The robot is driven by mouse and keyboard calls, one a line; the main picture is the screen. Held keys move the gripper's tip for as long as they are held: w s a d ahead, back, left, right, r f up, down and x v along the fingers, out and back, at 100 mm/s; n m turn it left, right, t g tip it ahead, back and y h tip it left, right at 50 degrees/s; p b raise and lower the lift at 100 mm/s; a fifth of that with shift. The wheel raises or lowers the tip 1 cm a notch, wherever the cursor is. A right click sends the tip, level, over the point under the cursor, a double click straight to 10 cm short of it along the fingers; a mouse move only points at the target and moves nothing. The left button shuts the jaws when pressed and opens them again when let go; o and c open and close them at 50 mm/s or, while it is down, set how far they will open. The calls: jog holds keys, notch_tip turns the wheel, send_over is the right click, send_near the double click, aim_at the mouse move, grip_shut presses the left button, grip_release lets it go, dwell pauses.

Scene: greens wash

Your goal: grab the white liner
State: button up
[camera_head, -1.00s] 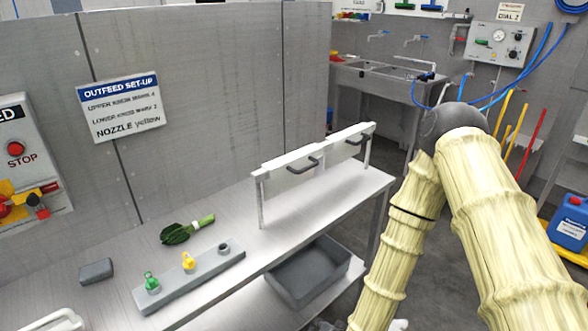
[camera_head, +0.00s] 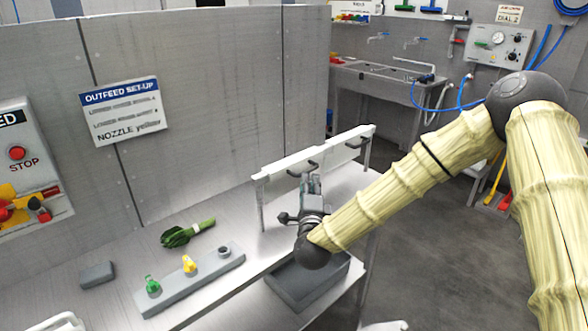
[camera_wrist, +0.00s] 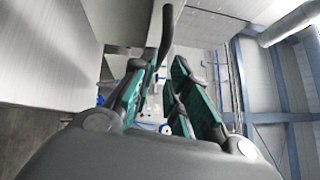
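I cannot pick out a white liner for certain. A white rounded rim (camera_head: 62,322) is cut off at the lower left of the head view, and a pale piece (camera_head: 385,326) is cut off at the bottom edge. My gripper (camera_head: 311,182) is far from the first, beside the white-topped rack (camera_head: 275,170) on the bench. In the wrist view my gripper (camera_wrist: 165,68) has its green-padded fingers apart with nothing held between them. A dark curved handle (camera_wrist: 170,22) shows close by the left fingertip.
On the metal bench (camera_head: 215,290) lie a leafy green bunch (camera_head: 187,234), a grey block (camera_head: 97,274) and a grey strip (camera_head: 205,278) with green and yellow nozzles. A grey bin (camera_head: 305,290) sits below.

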aim_at(309, 171)
jog(key=shift+w+r+p, duration=0.15)
jog(key=shift+w+p, duration=0.15)
jog(key=shift+w, duration=0.3)
jog(key=shift+w+r+p, duration=0.15)
jog(key=shift+w+p, duration=0.1)
jog(key=shift+w, duration=0.3)
jog(key=shift+w+d+p, duration=0.2)
jog(key=shift+w+p, duration=0.65)
jog(key=shift+w, duration=1.2)
grip_shut()
